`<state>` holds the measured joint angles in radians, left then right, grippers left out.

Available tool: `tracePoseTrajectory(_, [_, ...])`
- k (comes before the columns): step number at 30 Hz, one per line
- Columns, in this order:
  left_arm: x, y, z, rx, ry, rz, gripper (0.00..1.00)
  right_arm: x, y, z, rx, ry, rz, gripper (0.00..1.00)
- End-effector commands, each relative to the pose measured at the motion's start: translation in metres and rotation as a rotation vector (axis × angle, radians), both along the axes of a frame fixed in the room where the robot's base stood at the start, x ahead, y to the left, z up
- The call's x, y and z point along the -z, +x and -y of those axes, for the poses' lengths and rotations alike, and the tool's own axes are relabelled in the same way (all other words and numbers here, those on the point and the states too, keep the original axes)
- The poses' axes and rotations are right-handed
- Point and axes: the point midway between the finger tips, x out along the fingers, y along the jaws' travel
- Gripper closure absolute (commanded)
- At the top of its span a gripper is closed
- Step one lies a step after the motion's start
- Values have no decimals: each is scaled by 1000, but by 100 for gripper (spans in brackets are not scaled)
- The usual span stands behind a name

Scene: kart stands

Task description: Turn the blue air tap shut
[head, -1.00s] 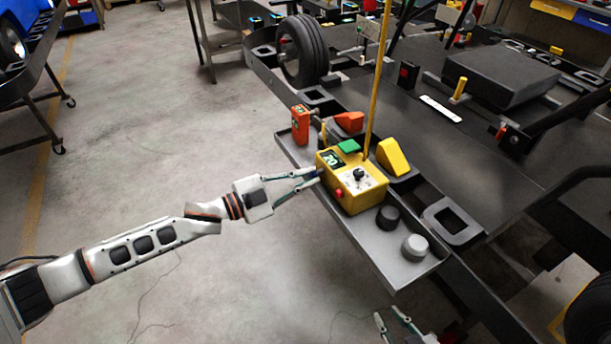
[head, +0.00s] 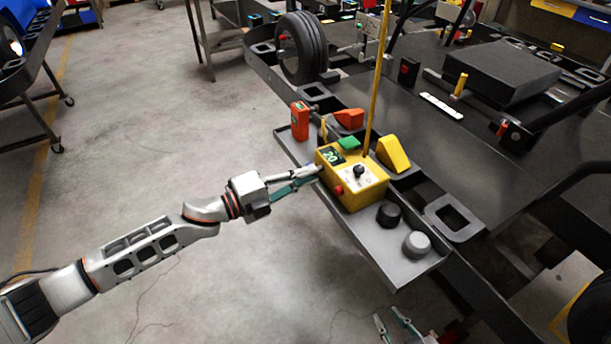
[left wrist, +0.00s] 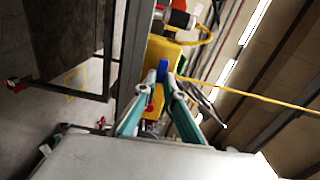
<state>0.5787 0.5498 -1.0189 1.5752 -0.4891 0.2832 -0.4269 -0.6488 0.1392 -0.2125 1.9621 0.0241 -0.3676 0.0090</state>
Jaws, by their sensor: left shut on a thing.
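The yellow box (head: 350,190) with a green "20" display, a dark knob and a red button stands on a grey tray (head: 375,252). My left gripper (head: 319,171) reaches its left side from the left. In the left wrist view the blue tap (left wrist: 162,70) sits between the fingertips of my left gripper (left wrist: 161,82), against the yellow box (left wrist: 160,50). The gripper is shut on the tap. In the head view the fingertips mostly hide the tap. My right gripper (head: 393,322) is at the bottom edge, its fingers apart and empty.
On the tray stand an orange device (head: 300,121), a black knob (head: 389,214) and a grey knob (head: 416,244). A yellow hose (head: 377,85) rises from behind the box. The kart frame lies to the right.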

Motion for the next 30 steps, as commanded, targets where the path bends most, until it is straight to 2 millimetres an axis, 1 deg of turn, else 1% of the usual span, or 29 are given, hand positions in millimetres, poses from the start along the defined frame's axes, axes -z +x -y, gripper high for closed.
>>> tracePoseTrajectory(6, [1,-1,1,2,26,46,100,2,0,0,0,0,-1,75])
tracePoseTrajectory(20, [1,-1,1,2,33,58,100,2,0,0,0,0,-1,75])
tracePoseTrajectory(21, [1,-1,1,2,33,58,88,2,0,0,0,0,-1,75])
tracePoseTrajectory(23, [1,-1,1,2,33,58,74,2,0,0,0,0,-1,75])
tracePoseTrajectory(30, [1,-1,0,1,33,57,74,2,0,0,0,0,-1,75])
